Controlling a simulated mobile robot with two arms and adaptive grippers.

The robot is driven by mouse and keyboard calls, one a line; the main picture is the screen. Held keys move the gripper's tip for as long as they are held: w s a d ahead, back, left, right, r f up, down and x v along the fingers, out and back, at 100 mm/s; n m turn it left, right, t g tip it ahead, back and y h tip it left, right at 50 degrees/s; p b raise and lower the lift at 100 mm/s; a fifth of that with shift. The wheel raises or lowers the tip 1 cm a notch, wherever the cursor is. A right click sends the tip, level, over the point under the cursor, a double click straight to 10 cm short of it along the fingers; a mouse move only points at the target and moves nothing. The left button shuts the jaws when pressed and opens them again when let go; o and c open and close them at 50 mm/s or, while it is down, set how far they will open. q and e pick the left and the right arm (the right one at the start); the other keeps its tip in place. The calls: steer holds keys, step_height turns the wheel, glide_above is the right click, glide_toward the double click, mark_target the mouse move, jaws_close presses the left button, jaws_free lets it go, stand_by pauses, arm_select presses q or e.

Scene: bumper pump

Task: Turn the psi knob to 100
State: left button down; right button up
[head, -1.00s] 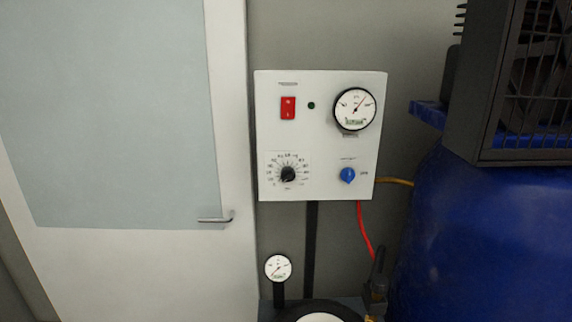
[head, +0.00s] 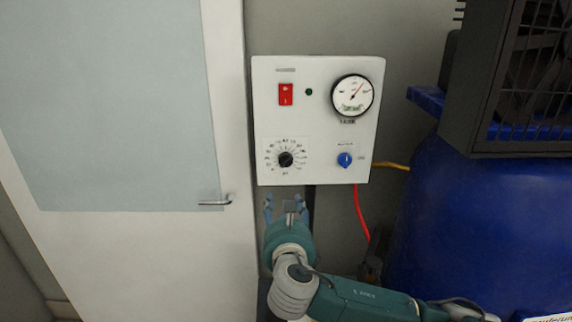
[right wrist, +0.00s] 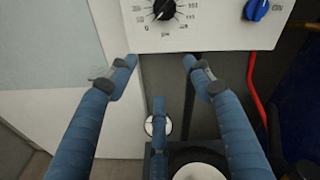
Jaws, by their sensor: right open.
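The black psi knob (head: 286,159) sits on a round numbered dial at the lower left of the white control panel (head: 320,115). It also shows at the top edge of the right wrist view (right wrist: 164,9), partly cut off. Its exact setting is too small to read. My right gripper (head: 287,204) is open and empty, just below the panel's lower edge and under the knob, not touching it. In the right wrist view its fingers (right wrist: 160,63) are spread wide, with the knob beyond and above them. My left gripper is not in view.
The panel also has a red switch (head: 285,94), a gauge (head: 352,95) and a blue knob (head: 345,160). A red hose (head: 361,215) hangs below. A blue tank (head: 460,220) stands at right, a door (head: 115,110) at left.

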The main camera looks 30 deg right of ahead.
mark_target(286, 164)
step_height(286, 164, up, 6)
steer(key=w+d+f+n+t+h, duration=0.1)
steer(key=d+n, duration=0.1)
steer(key=n, duration=0.2)
steer(key=p+x, duration=0.1)
steer(key=x, duration=0.2)
steer(key=p+x, duration=0.1)
steer(key=x, duration=0.2)
steer(key=p+x, duration=0.1)
steer(key=x, duration=0.2)
steer(key=shift+w+d+r, duration=0.15)
steer(key=shift+w+r, duration=0.2)
steer(key=shift+w+d, duration=0.25)
steer(key=shift+w, duration=0.25)
steer(key=shift+f, duration=0.1)
steer(key=c, duration=1.1)
